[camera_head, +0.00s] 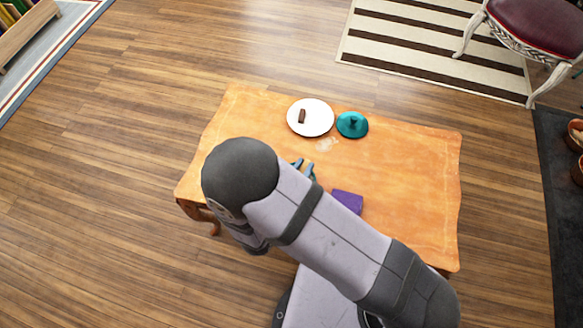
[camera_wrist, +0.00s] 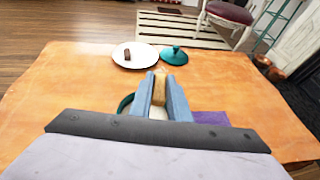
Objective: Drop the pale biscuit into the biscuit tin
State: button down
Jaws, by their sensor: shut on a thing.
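My gripper (camera_wrist: 160,80) is shut on the pale biscuit (camera_wrist: 160,93), a tan block between its blue fingers. In the head view my gripper (camera_head: 304,168) is partly covered by my arm, above the table's middle. A teal rim (camera_wrist: 125,104), probably the biscuit tin, shows just left of the fingers in the wrist view. The fingers hide most of it, and a white patch shows between them. In the head view my arm hides the tin. The teal lid (camera_head: 352,125) with a knob lies at the table's far side.
A white plate (camera_head: 318,120) with a dark brown biscuit (camera_head: 302,116) sits left of the lid. A purple object (camera_head: 348,200) lies right of my gripper. A pale smudge (camera_head: 327,144) marks the orange table (camera_head: 410,170). The table's right part is clear.

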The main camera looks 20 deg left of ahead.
jog(key=shift+f+h, duration=0.1)
jog(key=shift+h, duration=0.2)
notch_tip(320, 180, down, 6)
jog(key=b, duration=0.5)
dwell(0.3)
jog(key=c, duration=1.6)
grip_release()
jog(key=v, duration=0.7)
jog(key=shift+s, duration=0.15)
